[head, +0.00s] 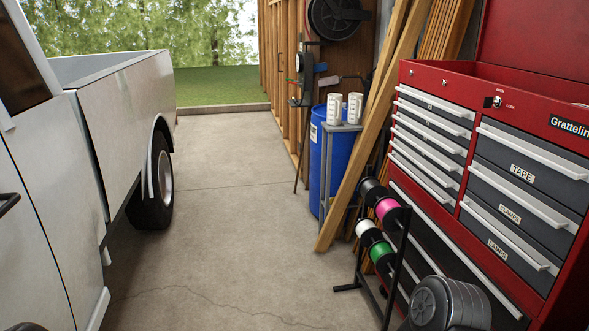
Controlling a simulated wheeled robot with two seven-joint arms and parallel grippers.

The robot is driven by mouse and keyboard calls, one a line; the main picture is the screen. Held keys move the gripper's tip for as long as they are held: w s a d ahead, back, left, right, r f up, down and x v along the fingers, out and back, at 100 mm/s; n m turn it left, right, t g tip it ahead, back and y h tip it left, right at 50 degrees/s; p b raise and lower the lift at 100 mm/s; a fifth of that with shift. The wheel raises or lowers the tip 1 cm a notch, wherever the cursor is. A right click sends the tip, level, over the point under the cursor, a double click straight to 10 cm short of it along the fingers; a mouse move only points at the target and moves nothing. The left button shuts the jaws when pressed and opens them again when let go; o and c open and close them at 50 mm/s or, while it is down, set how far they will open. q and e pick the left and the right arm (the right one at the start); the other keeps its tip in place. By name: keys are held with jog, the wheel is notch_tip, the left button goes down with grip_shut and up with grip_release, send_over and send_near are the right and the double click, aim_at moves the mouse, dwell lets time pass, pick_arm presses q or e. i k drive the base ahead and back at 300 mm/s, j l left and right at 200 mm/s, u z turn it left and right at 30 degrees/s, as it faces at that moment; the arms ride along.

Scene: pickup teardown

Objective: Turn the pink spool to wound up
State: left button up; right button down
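The pink spool (387,207) sits on a black spool rack (400,262) in front of the red tool chest, right of the middle of the head view. Only its pink winding and dark end flange show; how far it is wound cannot be told. A dark grey spool (371,190) is beside it on the upper row. A white spool (366,230) and a green spool (379,251) are on the lower row. Neither of my grippers shows in the head view.
The red tool chest (512,97) with labelled drawers stands behind the rack. A grey ribbed cylinder (448,303) is at the lower right. Leaning planks (363,150) and a blue barrel (334,165) stand beyond. A white pickup (95,150) is left; concrete floor between is clear.

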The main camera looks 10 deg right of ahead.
aim_at(387, 209)
jog(key=i+z, duration=0.4)
jog(key=i+j+z, duration=0.6)
jog(key=i+z, duration=0.15)
jog(key=i+j+z, duration=0.2)
jog(key=z, duration=0.15)
jog(key=i+j+z, duration=0.2)
jog(key=j+z, duration=0.2)
jog(key=i+j+z, duration=0.1)
jog(key=j+z, duration=0.25)
jog(key=i+j+z, duration=0.1)
jog(key=j+z, duration=0.6)
